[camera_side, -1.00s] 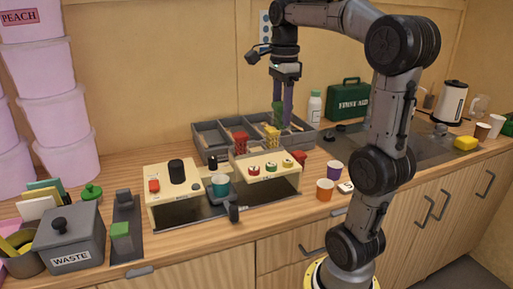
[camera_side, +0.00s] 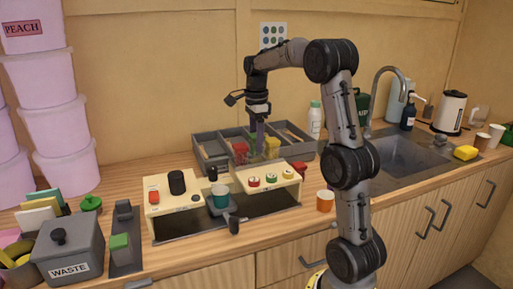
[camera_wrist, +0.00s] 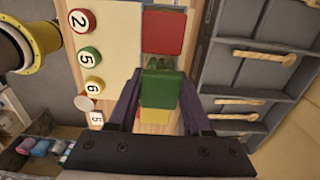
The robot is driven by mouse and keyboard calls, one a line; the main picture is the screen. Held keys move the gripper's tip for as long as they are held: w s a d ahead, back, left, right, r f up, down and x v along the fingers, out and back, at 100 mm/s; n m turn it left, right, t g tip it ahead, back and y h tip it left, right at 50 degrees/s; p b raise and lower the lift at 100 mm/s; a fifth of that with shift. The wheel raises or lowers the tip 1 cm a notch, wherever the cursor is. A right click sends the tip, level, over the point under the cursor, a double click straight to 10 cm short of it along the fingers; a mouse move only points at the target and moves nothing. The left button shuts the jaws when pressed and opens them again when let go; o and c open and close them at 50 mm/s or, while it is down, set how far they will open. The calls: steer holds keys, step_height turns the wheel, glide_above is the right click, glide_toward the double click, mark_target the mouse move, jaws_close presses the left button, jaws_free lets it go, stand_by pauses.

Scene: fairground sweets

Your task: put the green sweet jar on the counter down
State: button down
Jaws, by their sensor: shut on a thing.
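The green sweet jar (camera_wrist: 160,88) is between the purple fingers of my gripper (camera_wrist: 160,105) in the wrist view, and the gripper is shut on it. In the side view my gripper (camera_side: 258,152) points down in the gap between the cream machine and the grey tray; the jar is mostly hidden there by the fingers and machine. A red jar (camera_side: 240,152) stands to the left and a yellow jar (camera_side: 272,148) to the right; the red jar (camera_wrist: 163,33) also shows in the wrist view. I cannot tell whether the green jar touches the wooden counter (camera_side: 150,178).
The cream machine (camera_side: 268,177) with red, green and yellow knobs is in front. The grey divided tray (camera_side: 212,152) with wooden scoops is behind. An orange cup (camera_side: 325,200) stands to the right of the machine, and the sink (camera_side: 400,155) lies further right.

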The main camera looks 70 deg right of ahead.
steer(key=shift+f, duration=1.1)
steer(key=shift+s+f, duration=0.1)
steer(key=shift+f, duration=0.05)
steer(key=shift+c, duration=1.7)
jaws_free()
